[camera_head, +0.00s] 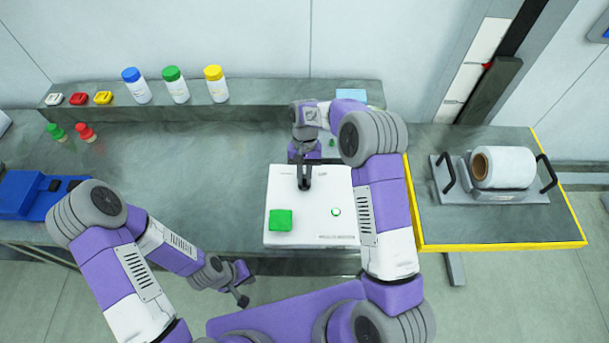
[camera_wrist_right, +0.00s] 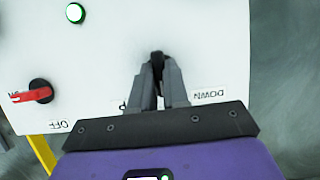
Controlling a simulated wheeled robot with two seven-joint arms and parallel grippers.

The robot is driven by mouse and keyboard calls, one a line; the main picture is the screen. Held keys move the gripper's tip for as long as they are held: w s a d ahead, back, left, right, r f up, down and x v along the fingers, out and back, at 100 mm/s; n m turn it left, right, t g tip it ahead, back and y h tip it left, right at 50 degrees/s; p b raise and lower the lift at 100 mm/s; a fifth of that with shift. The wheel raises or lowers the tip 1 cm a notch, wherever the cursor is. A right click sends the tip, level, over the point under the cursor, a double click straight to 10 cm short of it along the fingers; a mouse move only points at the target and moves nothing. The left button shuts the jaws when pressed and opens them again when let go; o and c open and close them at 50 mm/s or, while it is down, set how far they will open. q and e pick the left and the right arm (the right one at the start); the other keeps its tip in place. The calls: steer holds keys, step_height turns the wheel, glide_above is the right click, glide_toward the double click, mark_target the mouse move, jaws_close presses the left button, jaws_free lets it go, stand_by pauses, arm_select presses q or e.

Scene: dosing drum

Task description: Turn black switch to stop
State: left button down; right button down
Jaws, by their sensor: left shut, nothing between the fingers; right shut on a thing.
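A white control panel (camera_head: 318,232) stands at the middle of the bench. In the right wrist view, my right gripper (camera_wrist_right: 158,75) is shut on the black switch (camera_wrist_right: 157,57), which shows as a dark tip between its fingers. A label reading DOWN (camera_wrist_right: 208,94) lies to one side of the fingers; another label is mostly covered by them. The switch's exact angle is hidden. In the head view, my right gripper (camera_head: 304,186) comes down onto the panel. My left gripper (camera_head: 242,299) is shut and empty in front of the bench.
Bottles (camera_head: 175,86) stand on the back ledge. A blue device (camera_head: 30,193) is at left, a yellow-edged table with a white roll (camera_head: 505,167) at right.

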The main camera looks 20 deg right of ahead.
steer(key=c, duration=1.1)
jaws_free()
steer(key=v, duration=0.7)
steer(key=shift+w+r, duration=0.1)
steer(key=shift+r, duration=0.15)
